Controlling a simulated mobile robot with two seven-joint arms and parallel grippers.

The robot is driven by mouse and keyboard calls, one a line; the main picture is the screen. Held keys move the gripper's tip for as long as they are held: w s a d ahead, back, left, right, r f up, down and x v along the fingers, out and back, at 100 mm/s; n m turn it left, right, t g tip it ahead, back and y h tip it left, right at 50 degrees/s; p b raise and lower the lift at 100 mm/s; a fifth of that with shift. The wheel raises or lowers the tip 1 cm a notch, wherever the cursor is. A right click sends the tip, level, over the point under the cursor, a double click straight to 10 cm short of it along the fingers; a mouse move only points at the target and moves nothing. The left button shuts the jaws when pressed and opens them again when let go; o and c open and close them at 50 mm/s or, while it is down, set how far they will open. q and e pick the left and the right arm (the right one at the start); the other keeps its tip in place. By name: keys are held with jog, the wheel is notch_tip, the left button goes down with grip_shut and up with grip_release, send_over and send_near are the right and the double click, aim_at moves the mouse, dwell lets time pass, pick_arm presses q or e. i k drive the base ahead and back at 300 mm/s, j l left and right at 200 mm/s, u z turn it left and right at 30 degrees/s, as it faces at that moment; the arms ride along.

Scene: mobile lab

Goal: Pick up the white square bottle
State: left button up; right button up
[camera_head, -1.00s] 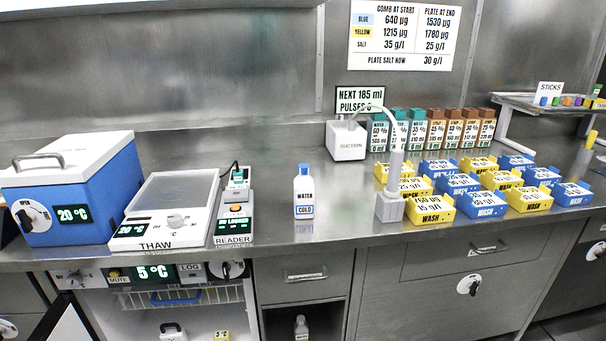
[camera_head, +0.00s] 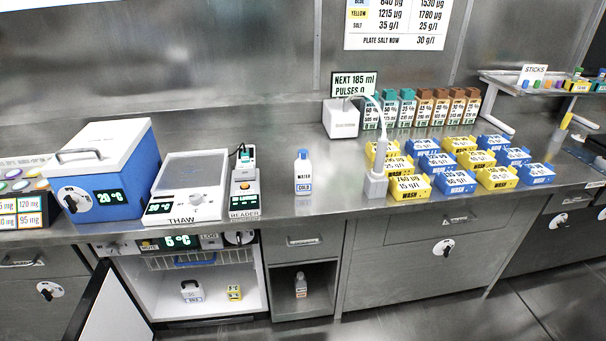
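A white bottle with a blue cap (camera_head: 303,174) stands upright on the steel counter, labelled WATER and COLD. A squat white square container with a dark top (camera_head: 191,292) stands inside the open fridge compartment below the counter. A small pale bottle (camera_head: 300,286) stands in the open cubby to the right of the fridge. I cannot tell from the view which of these is the white square bottle. Neither of my grippers is in view.
The fridge door (camera_head: 105,310) hangs open at lower left. A small yellow box (camera_head: 234,292) is also in the fridge. On the counter are a blue cooler box (camera_head: 108,185), a thaw unit (camera_head: 190,180), a reader (camera_head: 245,185), a dispenser (camera_head: 376,165) and several wash trays (camera_head: 497,178).

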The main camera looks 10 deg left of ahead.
aim_at(302, 165)
jog(key=i+l+u, duration=0.1)
jog(key=l, duration=0.3)
jog(key=i+l+u, duration=0.1)
jog(key=i+l, duration=0.15)
jog(key=l, duration=0.15)
jog(key=i+l+u, duration=0.1)
jog(key=l, duration=0.3)
jog(key=i+l+u, duration=0.1)
jog(key=i+l, duration=0.15)
jog(key=l, duration=0.2)
jog(key=i+l+u, duration=0.1)
jog(key=l, duration=0.3)
jog(key=i+l+u, duration=0.1)
jog(key=l, duration=0.35)
